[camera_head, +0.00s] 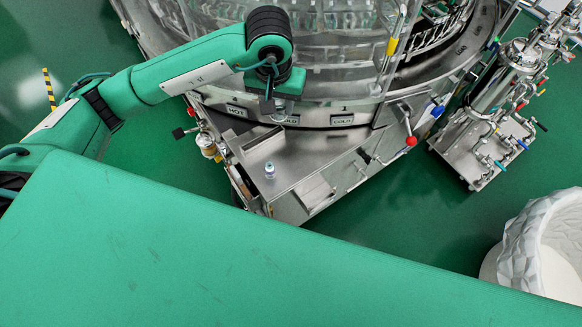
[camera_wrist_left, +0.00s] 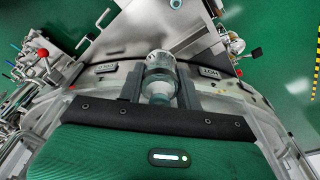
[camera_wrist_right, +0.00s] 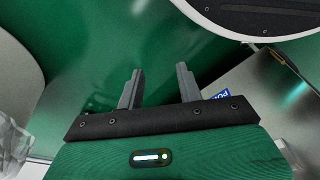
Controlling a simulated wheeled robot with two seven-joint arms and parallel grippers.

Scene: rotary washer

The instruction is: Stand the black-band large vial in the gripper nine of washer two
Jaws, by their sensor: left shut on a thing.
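My left gripper (camera_head: 270,104) is over the near rim of the round washer (camera_head: 325,112), above the HOT and COLD labels. In the left wrist view, the left gripper (camera_wrist_left: 160,92) is shut on a clear vial (camera_wrist_left: 160,72), whose round end points away from the palm. I cannot tell its band colour. Another small clear vial (camera_head: 269,170) stands upright on the steel deck in front of the washer. My right gripper (camera_wrist_right: 159,82) is open and empty in its wrist view; it is not visible in the head view. The washer's numbered grippers cannot be told apart here.
A green surface (camera_head: 180,245) fills the lower foreground. A red-knobbed lever (camera_head: 410,141) sticks out right of the deck. A steel pipe stand (camera_head: 485,130) is at the right and a white textured bin (camera_head: 530,245) at the lower right. Much of the deck is bare.

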